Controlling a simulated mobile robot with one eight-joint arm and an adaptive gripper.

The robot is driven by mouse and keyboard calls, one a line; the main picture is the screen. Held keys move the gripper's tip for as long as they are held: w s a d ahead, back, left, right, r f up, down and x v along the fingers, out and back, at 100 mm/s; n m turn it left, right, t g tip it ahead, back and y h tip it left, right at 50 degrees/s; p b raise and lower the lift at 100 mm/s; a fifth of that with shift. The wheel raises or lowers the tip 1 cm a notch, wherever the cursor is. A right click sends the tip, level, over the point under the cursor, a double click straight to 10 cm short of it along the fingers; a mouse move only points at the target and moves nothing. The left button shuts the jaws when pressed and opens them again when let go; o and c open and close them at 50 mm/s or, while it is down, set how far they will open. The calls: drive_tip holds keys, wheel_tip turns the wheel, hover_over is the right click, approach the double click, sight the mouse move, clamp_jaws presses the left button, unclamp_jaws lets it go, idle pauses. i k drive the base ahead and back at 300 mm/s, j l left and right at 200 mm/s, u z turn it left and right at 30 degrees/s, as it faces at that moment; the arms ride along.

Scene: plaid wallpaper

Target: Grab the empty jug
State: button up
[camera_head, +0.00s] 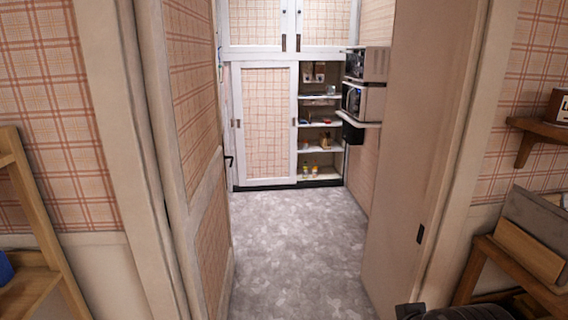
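I cannot make out a jug in this view. Small items stand on the shelves of an open cabinet (320,145) in the room beyond the doorway, too small to tell for sure. A dark rounded part, likely of my own arm, shows at the bottom edge right of centre. My gripper's fingers are not in view.
An open door (195,150) stands at the left of the doorway. The grey floor (290,245) through it is clear. Box-like appliances (364,100) sit on the far room's right wall. Wooden shelving (25,250) is near left; a wooden stand (520,260) is near right.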

sight(330, 90)
drive_tip(key=i, duration=4.4)
drive_tip(key=i+z, duration=0.2)
drive_tip(key=i, duration=0.35)
drive_tip(key=i+j+z, duration=0.15)
drive_tip(key=i, duration=0.4)
